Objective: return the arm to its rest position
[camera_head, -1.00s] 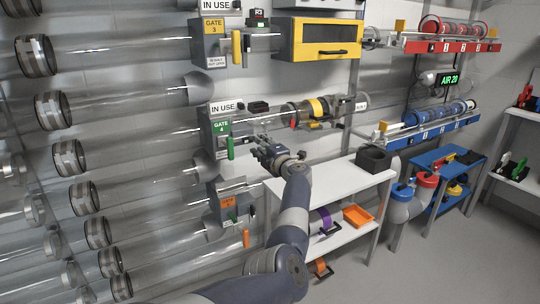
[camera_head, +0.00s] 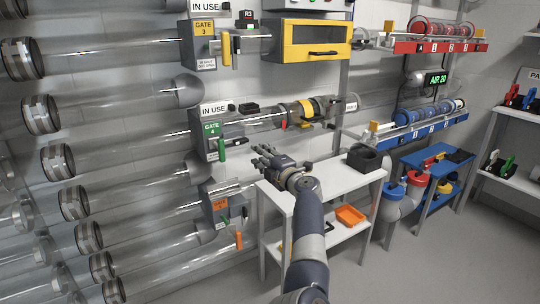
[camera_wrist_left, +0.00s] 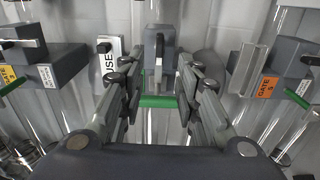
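My left arm (camera_head: 308,235) reaches up from the bottom of the head view, dark blue and grey. My left gripper (camera_head: 265,160) is in front of the white table, to the right of the gate 4 box (camera_head: 209,138). In the left wrist view its two fingers (camera_wrist_left: 160,95) stand apart with nothing held between them. A green handle (camera_wrist_left: 158,101) shows beyond the gap between the fingers; I cannot tell its distance. The green handle of gate 4 (camera_head: 222,148) shows left of the gripper in the head view. My right gripper is not in view.
Clear tubes with dark collars (camera_head: 58,161) fill the left side. A white table (camera_head: 335,178) carries a dark open box (camera_head: 364,157). An orange-labelled gate box (camera_head: 221,205) sits below the gripper. A blue table (camera_head: 437,160) stands at right; floor is free at lower right.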

